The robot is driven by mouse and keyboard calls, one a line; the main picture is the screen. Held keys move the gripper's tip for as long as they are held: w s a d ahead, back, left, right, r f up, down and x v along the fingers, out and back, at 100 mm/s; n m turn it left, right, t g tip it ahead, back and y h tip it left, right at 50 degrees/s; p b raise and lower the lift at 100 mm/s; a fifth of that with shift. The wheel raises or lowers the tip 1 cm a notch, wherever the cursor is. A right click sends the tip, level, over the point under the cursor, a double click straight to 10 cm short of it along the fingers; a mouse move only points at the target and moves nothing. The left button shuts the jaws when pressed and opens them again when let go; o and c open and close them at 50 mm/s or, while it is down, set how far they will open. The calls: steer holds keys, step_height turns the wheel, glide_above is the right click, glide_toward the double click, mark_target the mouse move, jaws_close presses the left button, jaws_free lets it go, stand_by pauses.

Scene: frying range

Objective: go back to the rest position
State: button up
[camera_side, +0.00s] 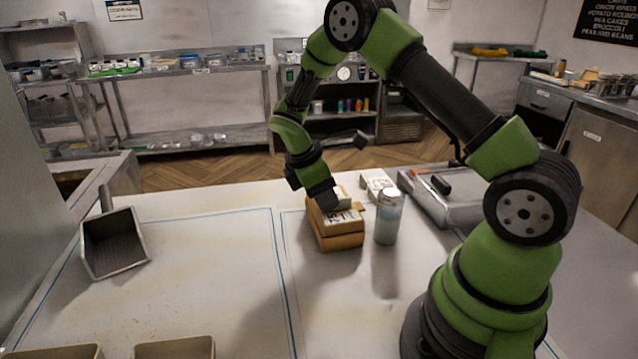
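My green and black arm bends over the worktable. My gripper (322,203) points down at a small brown cardboard box (341,242) near the middle of the table. The gripper's end overlaps the top of the box at its back left, beside white pieces there. The fingers are dark and partly hidden against the box. I cannot tell whether they touch it, or whether they are open or shut.
A clear shaker bottle (388,218) stands just right of the box. A white packet (377,187) lies behind it. A metal tray (423,211) is at the back right. A scoop (114,243) lies at left, and two containers (174,348) at the front left.

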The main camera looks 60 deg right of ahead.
steer(key=v, duration=0.9)
steer(key=s+a+r+m+t+y, duration=0.1)
steer(key=s+a+r+m+t, duration=0.1)
steer(key=s+a+r+m, duration=0.3)
steer(key=s+a+r+m+t+y, duration=0.1)
steer(key=s+r+t+y, duration=0.15)
steer(key=r, duration=0.45)
steer(key=s+a+r+m+t+y, duration=0.2)
steer(key=s+a+m+t, duration=0.3)
steer(key=s, duration=0.6)
steer(key=m, duration=0.2)
steer(key=shift+a+m+t, duration=0.2)
steer(key=shift+m+t, duration=0.1)
steer(key=shift+t, duration=0.05)
